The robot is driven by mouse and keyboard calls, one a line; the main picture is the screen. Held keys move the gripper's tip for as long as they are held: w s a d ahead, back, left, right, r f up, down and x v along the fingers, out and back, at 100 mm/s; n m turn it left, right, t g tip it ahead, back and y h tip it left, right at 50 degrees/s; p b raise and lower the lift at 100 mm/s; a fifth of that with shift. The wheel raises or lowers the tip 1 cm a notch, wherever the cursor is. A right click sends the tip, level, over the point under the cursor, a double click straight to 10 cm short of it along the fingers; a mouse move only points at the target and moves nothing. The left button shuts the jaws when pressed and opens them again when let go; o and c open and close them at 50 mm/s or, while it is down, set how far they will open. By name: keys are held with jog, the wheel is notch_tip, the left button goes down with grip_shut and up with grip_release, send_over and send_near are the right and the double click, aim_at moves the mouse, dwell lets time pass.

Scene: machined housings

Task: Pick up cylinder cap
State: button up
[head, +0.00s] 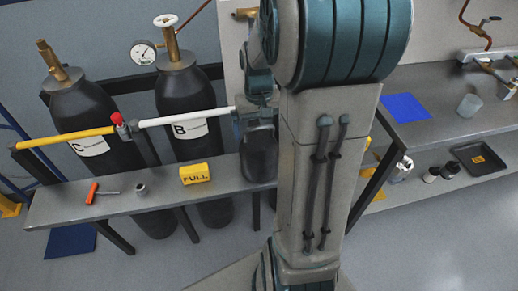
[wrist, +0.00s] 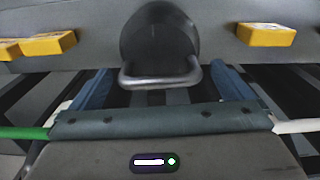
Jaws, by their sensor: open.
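The cylinder cap (wrist: 160,38) appears as a dark, rounded form at top centre of the wrist view, on the grey bench. A grey U-shaped bar (wrist: 160,81) shows at its near side; I cannot tell whether it is part of the cap. My gripper (wrist: 160,76) is open, with one blue-grey finger on each side of the bar and nothing held. In the head view a dark rounded form, seemingly the cap (head: 261,158), stands on the bench just below my gripper (head: 256,122), partly hidden by my arm.
A yellow FULL block (head: 195,173), a small grey fitting (head: 141,190) and a red-handled screwdriver (head: 92,193) lie on the bench (head: 60,208). Two black gas cylinders (head: 88,115) stand behind a yellow and white rail (head: 185,117). More yellow blocks (wrist: 48,43) show in the wrist view.

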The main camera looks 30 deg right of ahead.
notch_tip(320, 180, down, 2)
jog(key=shift+f, duration=0.1)
jog(key=c, duration=1.8)
